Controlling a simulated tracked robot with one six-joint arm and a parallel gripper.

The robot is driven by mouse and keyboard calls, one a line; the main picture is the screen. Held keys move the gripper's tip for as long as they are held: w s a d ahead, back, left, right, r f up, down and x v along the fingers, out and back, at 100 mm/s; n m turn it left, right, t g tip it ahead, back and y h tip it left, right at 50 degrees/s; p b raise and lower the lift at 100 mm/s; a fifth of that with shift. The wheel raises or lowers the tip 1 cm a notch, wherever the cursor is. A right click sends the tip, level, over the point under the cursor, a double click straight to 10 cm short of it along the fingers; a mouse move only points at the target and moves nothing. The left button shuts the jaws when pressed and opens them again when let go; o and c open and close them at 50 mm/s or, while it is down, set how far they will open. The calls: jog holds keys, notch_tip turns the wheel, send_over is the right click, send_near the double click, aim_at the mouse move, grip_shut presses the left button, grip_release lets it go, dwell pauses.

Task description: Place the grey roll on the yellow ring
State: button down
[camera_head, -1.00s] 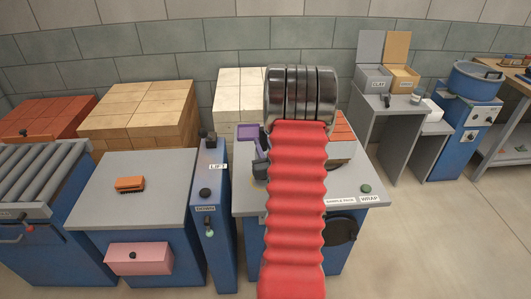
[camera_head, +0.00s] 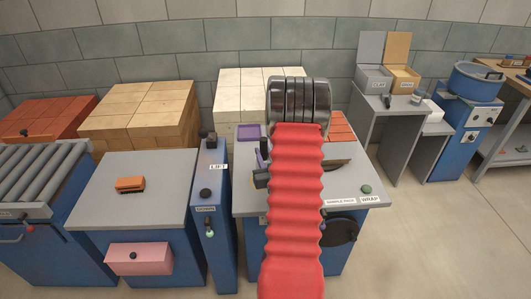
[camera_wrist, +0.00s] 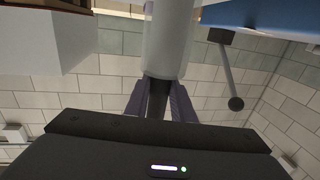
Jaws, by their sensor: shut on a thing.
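In the wrist view my gripper (camera_wrist: 158,103) is shut on the dark, narrow end of the grey roll (camera_wrist: 168,40). The roll's wide, pale body extends away from the fingers toward the top edge, where its far end is cut off. In the head view my red arm hides most of the gripper and the roll; a dark part at its left edge, over the blue-and-grey wrapping table (camera_head: 245,203), may belong to the gripper.
Red bricks (camera_head: 341,127) stand on the wrapping table, partly behind my arm. A blue LIFT post (camera_head: 211,180) stands just left of it. A grey-topped table with an orange brush (camera_head: 130,184) is further left. Pale brick stacks (camera_head: 138,113) stand behind. Floor is open at right.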

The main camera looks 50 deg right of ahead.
jog(key=c, duration=1.5)
grip_release()
jog(key=v, duration=1.2)
